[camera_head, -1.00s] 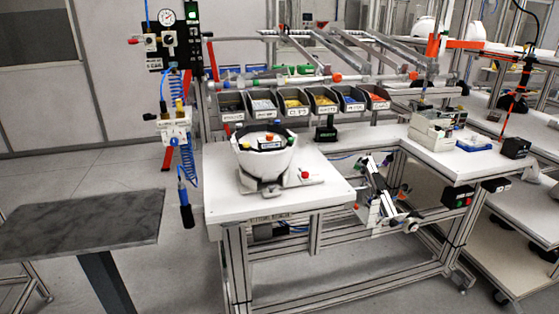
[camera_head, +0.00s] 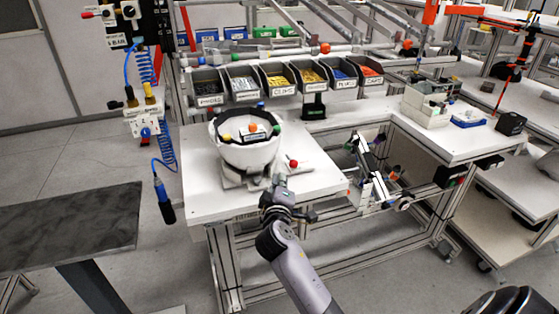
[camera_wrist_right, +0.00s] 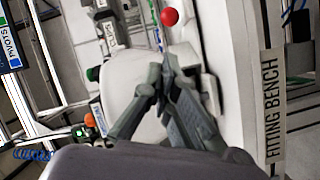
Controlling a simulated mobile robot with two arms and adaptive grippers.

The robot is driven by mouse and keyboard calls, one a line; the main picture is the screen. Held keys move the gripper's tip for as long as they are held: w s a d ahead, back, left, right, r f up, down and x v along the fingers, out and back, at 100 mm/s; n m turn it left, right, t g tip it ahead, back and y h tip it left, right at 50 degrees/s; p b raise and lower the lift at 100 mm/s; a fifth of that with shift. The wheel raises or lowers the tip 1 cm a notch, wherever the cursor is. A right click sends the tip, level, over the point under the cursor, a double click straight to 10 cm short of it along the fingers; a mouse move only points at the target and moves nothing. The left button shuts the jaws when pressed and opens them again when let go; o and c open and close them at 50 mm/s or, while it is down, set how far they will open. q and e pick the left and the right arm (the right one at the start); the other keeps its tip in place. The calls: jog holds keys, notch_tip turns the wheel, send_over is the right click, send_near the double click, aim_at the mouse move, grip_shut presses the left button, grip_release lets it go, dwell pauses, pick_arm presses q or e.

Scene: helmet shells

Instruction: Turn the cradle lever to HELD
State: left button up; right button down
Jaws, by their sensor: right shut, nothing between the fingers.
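A white helmet shell (camera_head: 246,154) sits open side up in a pale grey cradle (camera_head: 232,179) on the white bench (camera_head: 215,205). A lever with a red ball knob (camera_head: 293,163) stands at the cradle's right side; the knob also shows at the top of the right wrist view (camera_wrist_right: 169,16). Lettering for the lever positions is too small to read. My right gripper (camera_head: 279,181) is shut and empty, just in front of the cradle, below and left of the knob in the head view. Its fingers (camera_wrist_right: 165,72) appear apart from the knob. My left gripper is out of view.
Labelled part bins (camera_head: 280,88) line the back of the bench. A dark hand tool (camera_head: 165,203) hangs on a blue coiled hose at the left. A dark-topped table (camera_head: 70,228) stands at the front left. The bench's front right surface is clear.

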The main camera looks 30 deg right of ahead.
aim_at(290, 159)
jog(key=shift+f, duration=0.1)
jog(key=p+x, duration=0.2)
jog(key=x, duration=0.8)
jog(key=shift+d, duration=0.1)
